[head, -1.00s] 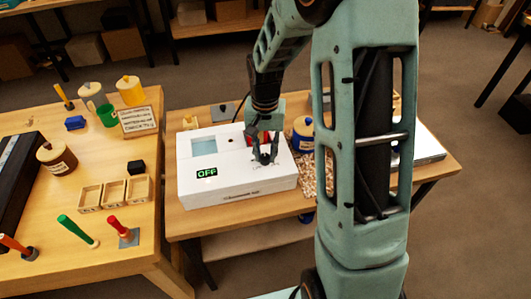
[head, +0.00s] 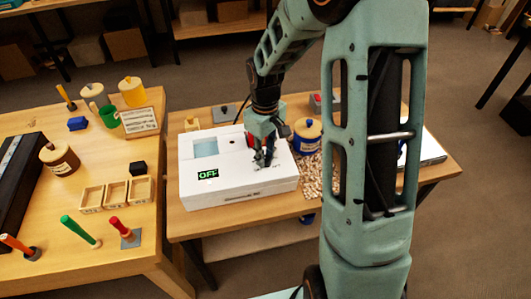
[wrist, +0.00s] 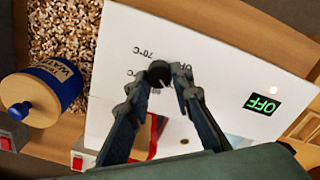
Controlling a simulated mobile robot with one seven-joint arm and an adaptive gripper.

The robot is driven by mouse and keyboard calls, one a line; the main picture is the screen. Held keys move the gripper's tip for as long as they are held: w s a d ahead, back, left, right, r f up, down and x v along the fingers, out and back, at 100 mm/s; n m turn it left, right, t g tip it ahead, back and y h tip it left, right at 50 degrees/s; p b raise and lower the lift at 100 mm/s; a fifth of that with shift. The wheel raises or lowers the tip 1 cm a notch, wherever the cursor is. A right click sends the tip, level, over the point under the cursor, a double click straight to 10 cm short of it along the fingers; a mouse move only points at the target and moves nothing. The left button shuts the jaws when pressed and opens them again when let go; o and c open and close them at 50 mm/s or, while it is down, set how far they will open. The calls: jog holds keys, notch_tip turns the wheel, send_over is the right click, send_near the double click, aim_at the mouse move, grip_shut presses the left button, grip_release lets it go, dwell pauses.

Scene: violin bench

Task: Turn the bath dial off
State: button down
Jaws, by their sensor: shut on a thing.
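The white bath box (head: 225,182) stands on the right-hand table, with a water window and a green display reading OFF (head: 208,174). In the wrist view the same display (wrist: 263,104) is upside down at the right. The dark round dial (wrist: 158,72) sits on the box's top face, with temperature marks such as 70°C beside it. My gripper (wrist: 166,80) is shut on the dial, with a fingertip on each side. In the head view my gripper (head: 264,160) is over the right part of the box and hides the dial.
A blue pot with a wooden lid (head: 307,132) and wood chips (head: 318,172) lie right of the box. A red switch (wrist: 77,161) shows in the wrist view. The left table holds small boxes (head: 115,190), brushes and jars.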

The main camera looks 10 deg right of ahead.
jog(key=n+p, duration=0.1)
jog(key=n, duration=0.2)
jog(key=shift+r+n, duration=0.15)
jog(key=shift+n, duration=0.25)
jog(key=n+p, duration=0.1)
jog(key=n, duration=0.2)
jog(key=shift+a+n+p, duration=0.1)
jog(key=shift+n+p, duration=0.2)
jog(key=n+p, duration=0.2)
jog(key=n, duration=0.2)
jog(key=shift+s, duration=0.1)
jog(key=shift+n+p, duration=0.75)
jog(key=shift+n, duration=0.55)
jog(key=c, duration=1.7)
grip_release()
jog(key=shift+s, duration=0.1)
